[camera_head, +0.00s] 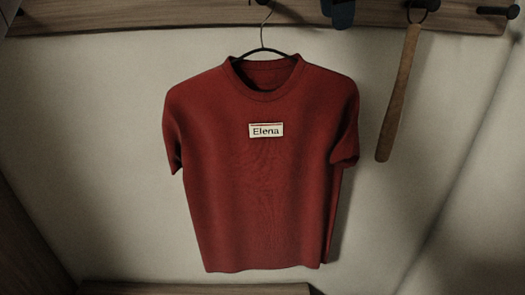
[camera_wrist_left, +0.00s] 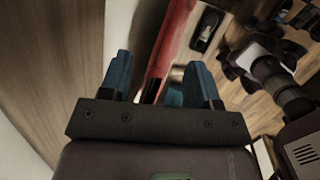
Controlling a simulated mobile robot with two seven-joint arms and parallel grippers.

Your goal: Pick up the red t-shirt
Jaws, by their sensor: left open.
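The red t-shirt (camera_head: 262,190) hangs on a dark hanger (camera_head: 262,42) in the middle of the head view. It carries a white "Elena" label (camera_head: 265,130) on its chest. My left gripper (camera_wrist_left: 160,72) shows in the left wrist view, with its two blue fingers apart. A narrow red strip, which looks like the t-shirt's edge (camera_wrist_left: 172,42), shows in the gap beyond the fingers. I cannot tell how far it is from them, and I see no contact. I cannot make out the left gripper clearly in the head view. My right gripper is not in view.
A wooden rail (camera_head: 170,14) with dark pegs runs along the top of a pale wall (camera_head: 90,110). A wooden stick (camera_head: 398,100) hangs right of the t-shirt. A dark blue object (camera_head: 343,13), cut off by the top edge, shows between them.

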